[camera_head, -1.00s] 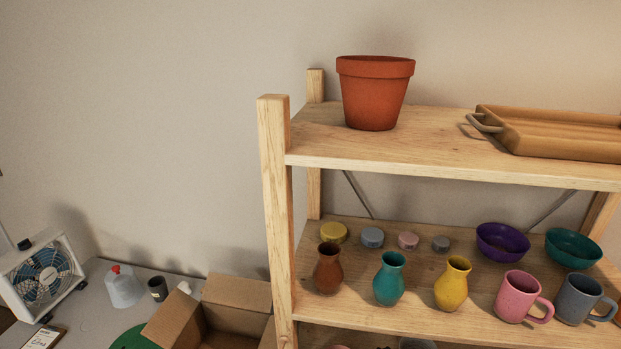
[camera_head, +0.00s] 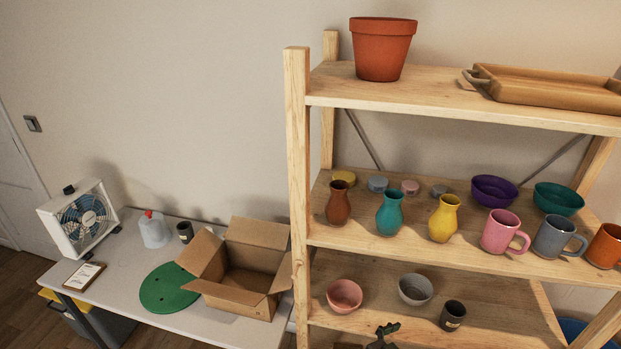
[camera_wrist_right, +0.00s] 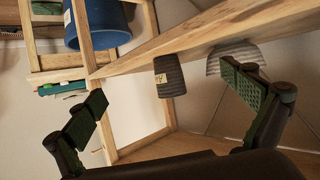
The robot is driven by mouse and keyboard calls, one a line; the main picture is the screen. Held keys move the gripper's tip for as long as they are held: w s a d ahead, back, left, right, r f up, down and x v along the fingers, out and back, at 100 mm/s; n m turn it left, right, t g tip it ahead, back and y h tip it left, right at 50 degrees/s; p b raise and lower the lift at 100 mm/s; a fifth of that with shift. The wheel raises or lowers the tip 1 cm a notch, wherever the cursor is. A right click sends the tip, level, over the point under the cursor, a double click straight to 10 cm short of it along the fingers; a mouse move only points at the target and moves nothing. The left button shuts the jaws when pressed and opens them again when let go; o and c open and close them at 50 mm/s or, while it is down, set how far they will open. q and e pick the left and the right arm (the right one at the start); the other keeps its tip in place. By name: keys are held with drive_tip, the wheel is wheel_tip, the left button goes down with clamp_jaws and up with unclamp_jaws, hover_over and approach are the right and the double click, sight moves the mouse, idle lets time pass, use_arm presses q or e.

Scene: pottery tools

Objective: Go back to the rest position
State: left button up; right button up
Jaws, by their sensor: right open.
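My right gripper (camera_wrist_right: 170,108) is open and empty in the right wrist view, its two green-padded fingers spread wide. Between and beyond the fingers are a dark ribbed cup (camera_wrist_right: 169,76) with a label and part of a grey bowl (camera_wrist_right: 233,56). In the head view a small dark part of my right gripper (camera_head: 383,335) shows at the bottom edge, below the lower shelf with the grey bowl (camera_head: 416,289) and dark cup (camera_head: 453,315). My left gripper is in neither view.
A wooden shelf (camera_head: 297,150) holds a terracotta pot (camera_head: 382,50), a wooden tray (camera_head: 550,90), vases, mugs and bowls. Left of it, a table (camera_head: 130,275) carries a fan (camera_head: 80,218), an open cardboard box (camera_head: 240,280) and a green disc (camera_head: 167,290). Wall space above the table is clear.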

drive_tip(key=s+d+f+n+g+y, duration=0.1)
drive_tip(key=s+d+f+n+y, duration=0.1)
drive_tip(key=s+d+f, duration=0.4)
drive_tip(key=s+d+f+n+g+y, duration=0.2)
drive_tip(key=s+f+n+y, duration=0.1)
drive_tip(key=s+f, duration=0.55)
drive_tip(key=s+a+f+n+g+y, duration=0.1)
drive_tip(key=s+f+n+y, duration=0.2)
drive_tip(key=s, duration=0.5)
drive_tip(key=s+f+n+y, duration=0.2)
drive_tip(key=s+n+y, duration=0.1)
drive_tip(key=s, duration=0.5)
drive_tip(key=s+a+f+g+p, duration=0.1)
drive_tip(key=s+f, duration=0.1)
drive_tip(key=f, duration=1.2)
drive_tip(key=s+a+f, duration=0.1)
drive_tip(key=f, duration=1.2)
drive_tip(key=s+f+n+g+p, duration=0.1)
drive_tip(key=s+f, duration=1.5)
drive_tip(key=s, duration=0.3)
drive_tip(key=shift+n+g, duration=0.3)
drive_tip(key=shift+s+d, duration=0.1)
